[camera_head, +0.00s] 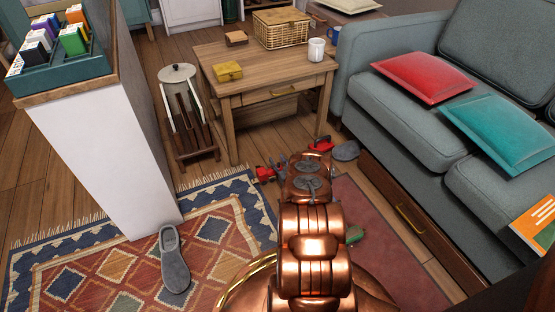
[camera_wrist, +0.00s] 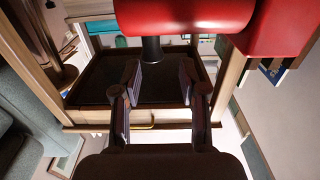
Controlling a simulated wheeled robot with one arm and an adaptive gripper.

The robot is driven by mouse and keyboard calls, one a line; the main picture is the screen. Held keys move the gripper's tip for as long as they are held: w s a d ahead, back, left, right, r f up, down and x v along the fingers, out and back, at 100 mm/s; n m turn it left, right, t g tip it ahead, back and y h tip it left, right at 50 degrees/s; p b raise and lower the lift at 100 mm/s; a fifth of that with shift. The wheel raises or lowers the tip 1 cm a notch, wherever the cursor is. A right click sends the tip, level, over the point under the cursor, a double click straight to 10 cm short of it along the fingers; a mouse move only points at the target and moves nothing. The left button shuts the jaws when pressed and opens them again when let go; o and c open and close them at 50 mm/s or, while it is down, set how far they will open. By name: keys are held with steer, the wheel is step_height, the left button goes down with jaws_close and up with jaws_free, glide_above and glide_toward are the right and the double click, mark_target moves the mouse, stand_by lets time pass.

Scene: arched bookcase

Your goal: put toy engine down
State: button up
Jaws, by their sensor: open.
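The toy engine (camera_wrist: 185,15) fills the top of the wrist view, with a red rounded body, a red block at the right and a black funnel. My gripper (camera_wrist: 158,70) is open, its two dark fingers apart, with the funnel's end close to the gap between their tips. Whether a finger touches the engine I cannot tell.
A wooden table (camera_head: 258,67) holds a wicker basket (camera_head: 281,30), a yellow box (camera_head: 228,71) and a white mug (camera_head: 316,49). The grey sofa (camera_head: 400,110) stands at right, a white cabinet side (camera_head: 105,150) at left. A grey slipper (camera_head: 173,262) lies on the patterned rug (camera_head: 110,265).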

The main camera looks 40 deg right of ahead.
steer(key=shift+f, duration=0.4)
steer(key=p+v, duration=0.3)
steer(key=v, duration=0.8)
steer(key=w+a+r+n+g+y, duration=0.1)
steer(key=w+a+r+g+y, duration=0.15)
steer(key=w+r, duration=0.45)
steer(key=w+a+r+n+g+y, duration=0.1)
steer(key=w+a+r+g, duration=0.3)
steer(key=w, duration=0.6)
steer(key=s+a+r+n+g+y, duration=0.1)
steer(key=a+r+g+y, duration=0.15)
steer(key=a+r, duration=1.05)
steer(key=s+a+r+g, duration=0.3)
steer(key=s+a+r, duration=0.3)
steer(key=s, duration=0.2)
steer(key=s+a+r+g, duration=0.3)
steer(key=s+a+r, duration=0.35)
steer(key=s, duration=0.25)
steer(key=s+a+r+g, duration=0.1)
steer(key=s+a+r, duration=0.2)
steer(key=s, duration=0.6)
steer(key=s+a+r+g, duration=0.2)
steer(key=s+r, duration=0.1)
steer(key=s, duration=0.6)
steer(key=s+a+r+n+g, duration=0.1)
steer(key=s+a+r+g, duration=0.1)
steer(key=s, duration=0.7)
step_height(320, 180, up, 2)
steer(key=shift+a+r, duration=0.1)
steer(key=shift+a, duration=0.7)
